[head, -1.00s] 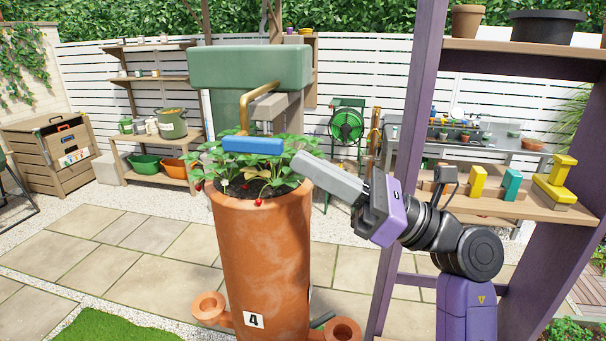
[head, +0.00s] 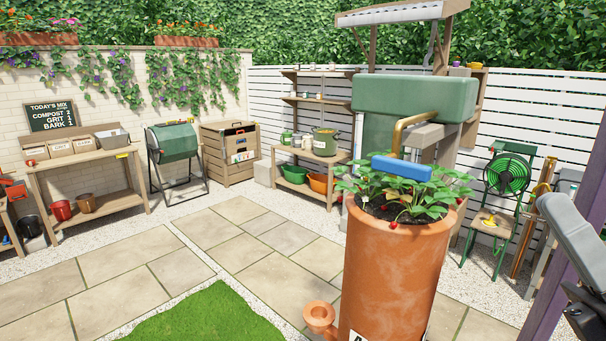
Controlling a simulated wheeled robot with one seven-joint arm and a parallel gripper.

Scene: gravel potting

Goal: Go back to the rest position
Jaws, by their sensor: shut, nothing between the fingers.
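Strawberry plants (head: 410,190) grow in the planter, with a brass spout and blue handle (head: 401,168) above them. A purple post (head: 556,300) stands by my arm. A green hose reel (head: 507,174) is behind. Paving (head: 180,255) and grass (head: 215,312) are clear at left.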

